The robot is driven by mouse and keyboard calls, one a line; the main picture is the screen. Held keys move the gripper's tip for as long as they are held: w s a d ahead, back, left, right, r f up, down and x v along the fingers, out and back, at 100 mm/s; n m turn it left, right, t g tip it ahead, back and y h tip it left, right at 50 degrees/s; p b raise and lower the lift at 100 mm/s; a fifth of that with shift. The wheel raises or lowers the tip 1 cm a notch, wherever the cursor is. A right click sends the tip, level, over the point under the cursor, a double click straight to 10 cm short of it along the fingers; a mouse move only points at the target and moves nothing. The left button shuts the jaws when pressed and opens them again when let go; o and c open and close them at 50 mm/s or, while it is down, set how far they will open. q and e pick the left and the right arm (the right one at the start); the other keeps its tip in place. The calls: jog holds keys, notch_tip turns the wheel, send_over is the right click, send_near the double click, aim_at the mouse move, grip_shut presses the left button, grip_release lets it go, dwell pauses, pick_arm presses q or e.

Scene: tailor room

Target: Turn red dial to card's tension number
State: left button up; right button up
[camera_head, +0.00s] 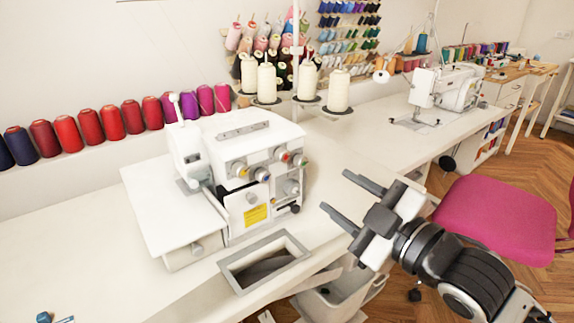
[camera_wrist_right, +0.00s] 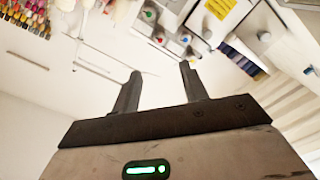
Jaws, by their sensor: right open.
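A white overlock machine (camera_head: 235,150) stands on the white table. Its front carries several dials with coloured marks. The red-marked dial (camera_head: 283,156) sits between the green-marked dial (camera_head: 302,160) and the blue-marked dial (camera_head: 263,175); in the right wrist view the red dial (camera_wrist_right: 159,39) appears beyond the fingertips. A yellow label (camera_head: 256,215) is on the machine's lower front; its print is too small to read. I cannot make out a separate card. My right gripper (camera_head: 336,192) is open and empty, right of the machine and apart from the dials. My left gripper is out of view.
A rectangular frame-edged opening (camera_head: 264,262) is in the table before the machine. Cream thread cones (camera_head: 308,80) stand behind it. Coloured spools (camera_head: 108,122) line the wall at left. A second sewing machine (camera_head: 447,88) is farther back. A pink chair (camera_head: 495,217) stands at right.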

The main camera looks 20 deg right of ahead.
aim_at(286, 157)
jog(key=x, duration=1.4)
jog(key=shift+w+f, duration=0.15)
grip_shut()
